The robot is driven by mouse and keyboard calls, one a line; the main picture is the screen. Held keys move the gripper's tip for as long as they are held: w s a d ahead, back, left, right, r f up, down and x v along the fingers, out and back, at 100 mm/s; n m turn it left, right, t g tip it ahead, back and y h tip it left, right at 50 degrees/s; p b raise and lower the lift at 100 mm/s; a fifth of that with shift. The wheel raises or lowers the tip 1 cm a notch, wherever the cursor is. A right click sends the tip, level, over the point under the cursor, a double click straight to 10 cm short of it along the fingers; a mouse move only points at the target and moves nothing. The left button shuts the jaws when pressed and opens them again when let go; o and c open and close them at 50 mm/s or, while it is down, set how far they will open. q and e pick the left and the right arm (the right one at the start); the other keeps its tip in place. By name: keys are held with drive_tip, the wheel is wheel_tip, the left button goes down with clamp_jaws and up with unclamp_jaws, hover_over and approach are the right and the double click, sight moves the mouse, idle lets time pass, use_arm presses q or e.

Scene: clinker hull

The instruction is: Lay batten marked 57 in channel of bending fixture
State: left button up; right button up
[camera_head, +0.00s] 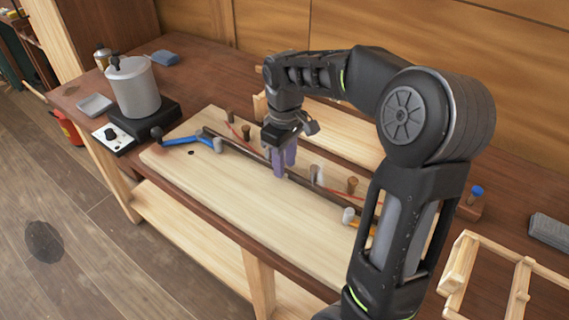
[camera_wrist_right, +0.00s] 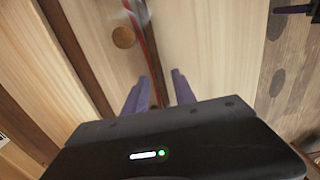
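The bending fixture (camera_head: 220,180) is a pale wooden board on the bench, with pegs and a thin red line along it. A long dark strip (camera_head: 243,146) runs lengthwise over the board; I cannot tell whether it is the batten or the channel, and no 57 is legible. My right gripper (camera_head: 284,172) points down over the strip near mid-board. In the right wrist view its purple fingers (camera_wrist_right: 161,80) stand apart, with the dark strip (camera_wrist_right: 154,50) showing between them; contact is not visible. My left gripper is out of view.
A blue-handled tool (camera_head: 188,139) lies at the board's left end; an orange item (camera_head: 372,231) is partly hidden by my arm at the right. A lidded pot (camera_head: 133,88) stands on a burner at left. A wooden rack (camera_head: 490,275) is at lower right.

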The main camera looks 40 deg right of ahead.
wheel_tip(320, 180, up, 11)
drive_tip(key=p, duration=0.1)
drive_tip(key=shift+r+p, duration=0.15)
drive_tip(key=shift+p, duration=0.2)
idle(0.4)
